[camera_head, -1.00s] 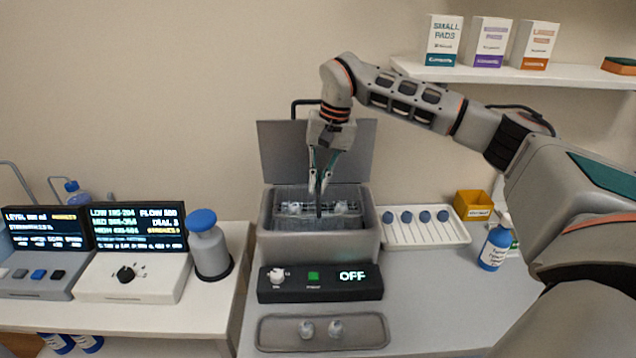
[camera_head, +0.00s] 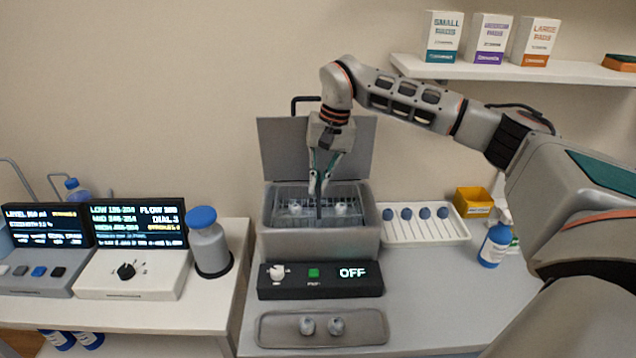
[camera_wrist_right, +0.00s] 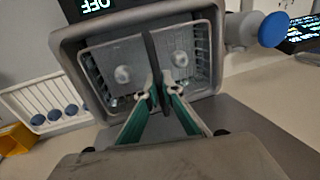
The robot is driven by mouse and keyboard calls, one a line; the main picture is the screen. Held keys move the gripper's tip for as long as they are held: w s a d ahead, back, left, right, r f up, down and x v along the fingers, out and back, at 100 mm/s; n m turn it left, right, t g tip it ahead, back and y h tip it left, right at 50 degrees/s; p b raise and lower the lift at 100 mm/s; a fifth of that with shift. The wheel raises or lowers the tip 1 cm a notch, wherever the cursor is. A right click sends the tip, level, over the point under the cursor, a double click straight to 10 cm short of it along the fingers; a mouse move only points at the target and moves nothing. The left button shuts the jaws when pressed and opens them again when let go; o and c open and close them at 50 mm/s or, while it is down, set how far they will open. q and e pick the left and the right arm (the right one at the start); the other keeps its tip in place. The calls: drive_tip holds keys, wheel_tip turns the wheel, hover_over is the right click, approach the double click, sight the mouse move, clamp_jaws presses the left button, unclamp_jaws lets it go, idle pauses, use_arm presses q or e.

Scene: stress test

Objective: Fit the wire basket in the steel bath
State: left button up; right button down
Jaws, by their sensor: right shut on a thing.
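The steel bath (camera_head: 318,245) stands on the right-hand worktop with its lid (camera_head: 348,150) raised behind it. The wire basket (camera_head: 280,208) is inside the bath's opening, with white, rounded pieces in it. My right gripper (camera_head: 318,190) points down over the middle of the bath, shut on the basket's dark upright handle. In the right wrist view, the fingertips (camera_wrist_right: 160,95) are on either side of this handle, and the basket (camera_wrist_right: 202,50) lies within the bath's rim. I cannot tell whether the basket touches the bath floor. My left gripper is not in view.
A control box (camera_head: 320,281) reading OFF and a tray (camera_head: 272,330) with two white pieces stand in front. A white rack (camera_head: 440,232), a yellow bin (camera_head: 474,201) and a blue bottle (camera_head: 493,248) are at right. A blue-capped canister (camera_head: 208,248) is at left.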

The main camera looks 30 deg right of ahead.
sight(313, 213)
drive_tip(key=shift+f, duration=1.75)
idle(2.8)
drive_tip(key=c, duration=2.5)
unclamp_jaws()
drive_tip(key=shift+r, duration=0.2)
drive_tip(key=shift+r, duration=1.75)
